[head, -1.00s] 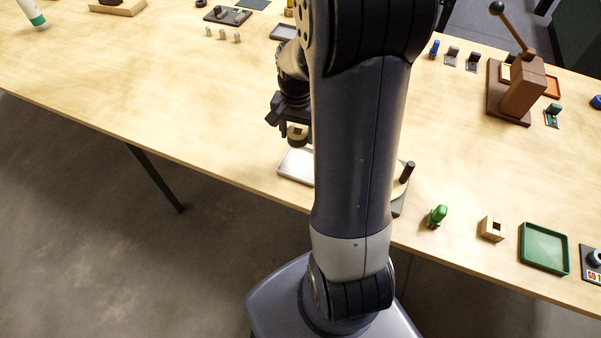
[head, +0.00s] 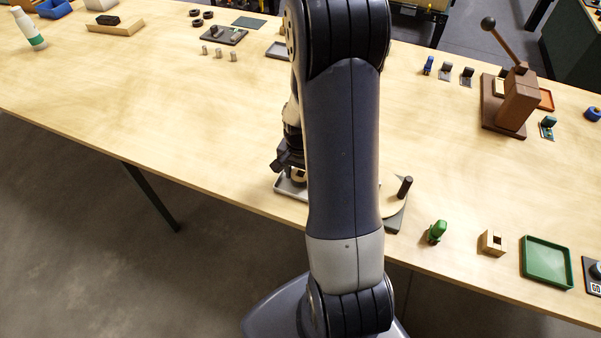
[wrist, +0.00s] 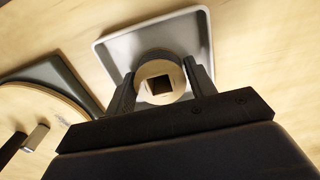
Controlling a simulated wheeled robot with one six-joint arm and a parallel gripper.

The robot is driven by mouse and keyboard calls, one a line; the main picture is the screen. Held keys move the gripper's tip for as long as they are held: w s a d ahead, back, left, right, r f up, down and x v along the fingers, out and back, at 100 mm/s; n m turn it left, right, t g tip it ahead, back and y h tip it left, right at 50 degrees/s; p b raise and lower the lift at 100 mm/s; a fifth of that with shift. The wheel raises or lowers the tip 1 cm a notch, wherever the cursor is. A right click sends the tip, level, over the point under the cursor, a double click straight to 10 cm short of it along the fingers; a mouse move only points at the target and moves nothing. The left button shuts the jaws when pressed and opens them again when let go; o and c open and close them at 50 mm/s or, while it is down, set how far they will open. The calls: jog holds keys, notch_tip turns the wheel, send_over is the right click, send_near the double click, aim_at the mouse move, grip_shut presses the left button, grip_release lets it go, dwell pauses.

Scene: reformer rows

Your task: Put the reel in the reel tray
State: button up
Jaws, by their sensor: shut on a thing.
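The reel is a round tan piece with a square dark hole in its middle, and it shows in the wrist view (wrist: 160,67). My gripper (wrist: 162,84) is shut on the reel, with one finger on each side of it. The reel tray is a shallow pale grey square tray (wrist: 186,36) directly beyond the reel in the wrist view. In the head view my gripper (head: 291,172) is low over the tray (head: 285,189), and my arm hides part of both. I cannot tell whether the reel touches the tray floor.
A wooden disc with a dark post (head: 393,203) on a grey-green base stands right of the tray. Further right are a green figure (head: 437,231), a wooden block (head: 493,242) and a green tray (head: 547,260). The table left of the gripper is clear.

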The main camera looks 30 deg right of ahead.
jog(key=shift+f, duration=0.15)
jog(key=o, duration=1)
jog(key=shift+c, duration=0.2)
notch_tip(320, 180, up, 12)
jog(key=shift+r, duration=0.2)
